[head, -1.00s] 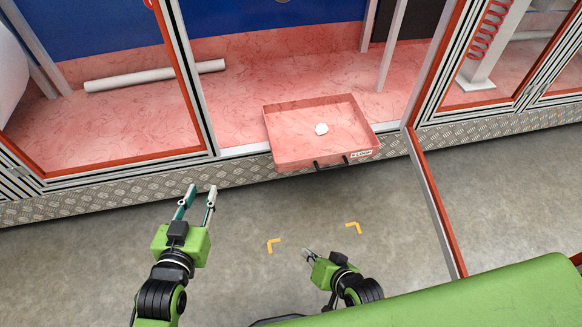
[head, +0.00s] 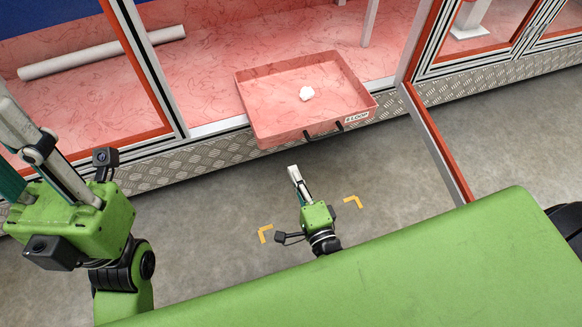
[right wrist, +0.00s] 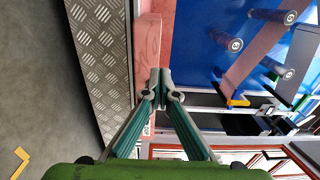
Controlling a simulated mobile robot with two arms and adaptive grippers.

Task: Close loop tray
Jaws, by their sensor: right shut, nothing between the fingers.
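The loop tray (head: 260,117) is a shallow pink open box, pulled out so that it juts past the sill of the enclosure. A white lump (head: 306,93) lies in it. Its front has a dark handle (head: 323,131) and a "LOOP" label (head: 356,117). My right gripper (head: 293,171) is shut and empty, in front of and below the handle, apart from it. In the right wrist view its fingertips (right wrist: 160,84) meet, with the tray's pink front (right wrist: 148,45) behind them. My left gripper (head: 35,145) is large at the left; its tips are cut off.
An open door frame (head: 437,145) stands out from the enclosure to the right of the tray. The chequered metal plinth (head: 190,166) runs below the sill. A white roll (head: 100,52) lies inside. Yellow corner marks (head: 353,202) are on the clear grey floor.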

